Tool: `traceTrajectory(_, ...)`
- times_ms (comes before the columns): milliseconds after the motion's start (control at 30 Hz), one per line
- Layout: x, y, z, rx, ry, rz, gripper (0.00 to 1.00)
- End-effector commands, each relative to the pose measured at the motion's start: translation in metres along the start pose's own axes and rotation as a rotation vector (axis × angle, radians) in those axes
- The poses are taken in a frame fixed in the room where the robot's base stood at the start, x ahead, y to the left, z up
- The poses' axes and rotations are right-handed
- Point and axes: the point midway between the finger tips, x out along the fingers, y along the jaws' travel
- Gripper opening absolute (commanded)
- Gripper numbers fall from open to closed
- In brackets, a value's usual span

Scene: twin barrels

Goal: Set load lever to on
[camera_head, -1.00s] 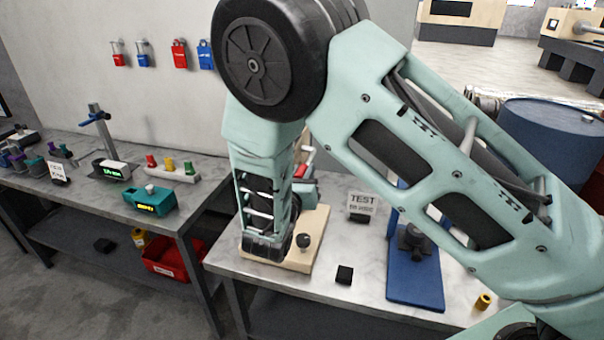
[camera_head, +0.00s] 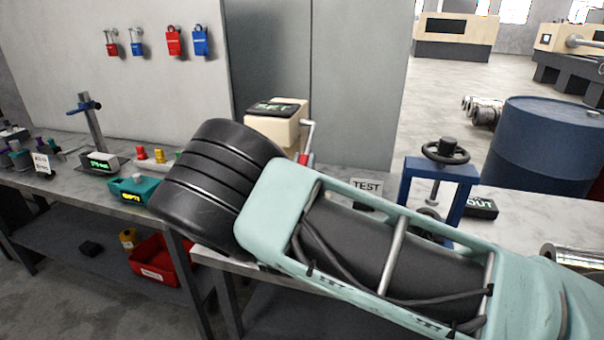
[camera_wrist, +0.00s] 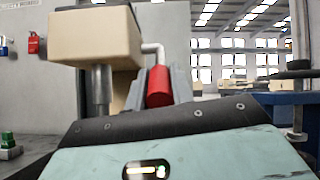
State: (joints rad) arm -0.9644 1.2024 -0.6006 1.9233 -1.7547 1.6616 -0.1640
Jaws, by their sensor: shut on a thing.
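A beige tester with a dark display top (camera_head: 275,122) stands at the back of the bench in the head view. A bent metal lever (camera_head: 309,135) with a red grip (camera_head: 303,158) is at its right side; I take this as the load lever. In the wrist view the beige head (camera_wrist: 98,38) is at upper left and the red grip (camera_wrist: 159,88) hangs down from the metal rod. My gripper (camera_wrist: 160,80) is at the red grip, with grey finger parts beside it, shut on it. In the head view my arm hides the gripper and the tester's base.
A TEST sign (camera_head: 367,187) and a blue press with a black handwheel (camera_head: 445,151) stand to the right. A blue barrel (camera_head: 545,140) is behind them. A left bench holds a teal box (camera_head: 131,190); a red bin (camera_head: 157,262) is below.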

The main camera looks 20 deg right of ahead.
Motion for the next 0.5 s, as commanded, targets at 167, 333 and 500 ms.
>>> traceTrajectory(167,-0.0023,0.0023,-0.0092,0.0,-0.062,-0.011,0.0)
traceTrajectory(333,-0.0012,0.0028,-0.0112,0.0,-0.088,-0.015,0.0)
traceTrajectory(500,-0.0006,0.0027,-0.0112,0.0,-0.093,-0.017,0.0)
